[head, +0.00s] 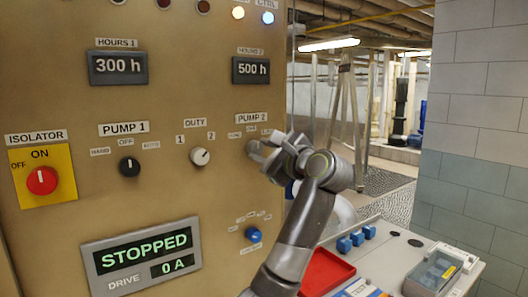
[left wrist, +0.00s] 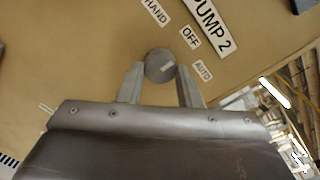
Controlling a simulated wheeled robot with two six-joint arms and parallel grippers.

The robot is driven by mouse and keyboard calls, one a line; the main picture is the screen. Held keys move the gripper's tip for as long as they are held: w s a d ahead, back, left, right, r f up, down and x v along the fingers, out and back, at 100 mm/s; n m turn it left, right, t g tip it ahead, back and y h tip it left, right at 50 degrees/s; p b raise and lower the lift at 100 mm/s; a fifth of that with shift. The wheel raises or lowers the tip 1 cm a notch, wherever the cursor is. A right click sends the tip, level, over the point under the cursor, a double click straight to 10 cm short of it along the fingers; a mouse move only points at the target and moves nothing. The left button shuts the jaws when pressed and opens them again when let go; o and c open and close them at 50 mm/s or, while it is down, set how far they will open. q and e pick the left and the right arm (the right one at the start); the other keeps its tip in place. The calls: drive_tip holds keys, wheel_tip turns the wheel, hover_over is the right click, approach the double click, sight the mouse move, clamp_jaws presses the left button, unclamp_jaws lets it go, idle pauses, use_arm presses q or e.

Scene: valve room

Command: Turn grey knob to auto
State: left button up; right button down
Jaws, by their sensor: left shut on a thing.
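The grey knob (left wrist: 160,66) sits on the tan panel below the PUMP 2 label (left wrist: 210,24), among the labels HAND (left wrist: 156,12), OFF (left wrist: 190,37) and AUTO (left wrist: 202,70). My left gripper (left wrist: 161,80) is shut on the knob, one finger on each side of it. A short pale mark on the knob's face lies on the side toward AUTO; its exact direction is hard to tell. In the head view my left gripper (head: 262,152) reaches the panel under PUMP 2 and largely hides the knob. My right gripper is not in view.
A black PUMP 1 knob (head: 129,165), a white DUTY knob (head: 200,157) and a red isolator (head: 42,180) are to the left. A blue knob (head: 253,234) is below my gripper. A bench with a red tray (head: 322,275) and blue blocks (head: 357,238) stands at lower right.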

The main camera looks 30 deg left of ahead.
use_arm(q)
drive_tip(key=m, duration=0.4)
drive_tip(key=shift+m, duration=0.3)
drive_tip(key=m+p, duration=0.1)
drive_tip(key=m, duration=0.3)
drive_tip(key=shift+s, duration=0.1)
drive_tip(key=shift+m, duration=0.3)
idle(0.3)
drive_tip(key=o, duration=1)
drive_tip(key=shift+c, duration=0.2)
